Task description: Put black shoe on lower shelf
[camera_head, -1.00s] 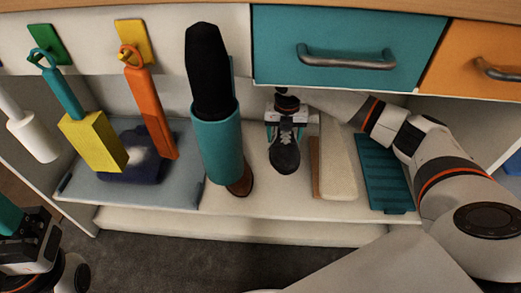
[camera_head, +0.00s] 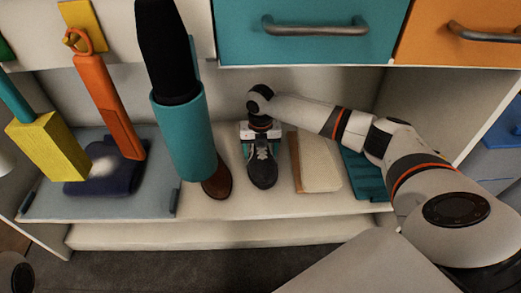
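The black shoe (camera_head: 262,168) with grey laces rests on the white shelf (camera_head: 228,207) below the drawers, toe toward the front edge. My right gripper (camera_head: 262,137) is at the shoe's heel end, pointing down, with light finger parts at both sides of it. Whether the fingers press on the shoe or stand apart from it cannot be told. A brown shoe (camera_head: 218,183) stands just left of the black shoe, partly hidden by a hanging teal and black item (camera_head: 184,130). My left gripper is out of view.
A beige board (camera_head: 318,162) and a teal slatted piece (camera_head: 366,176) lie right of the shoe. A grey tray (camera_head: 100,203) with a dark blue cloth (camera_head: 100,177) is at left. An orange tool (camera_head: 108,107) and a yellow block (camera_head: 48,148) hang above. The teal drawer (camera_head: 300,15) overhangs.

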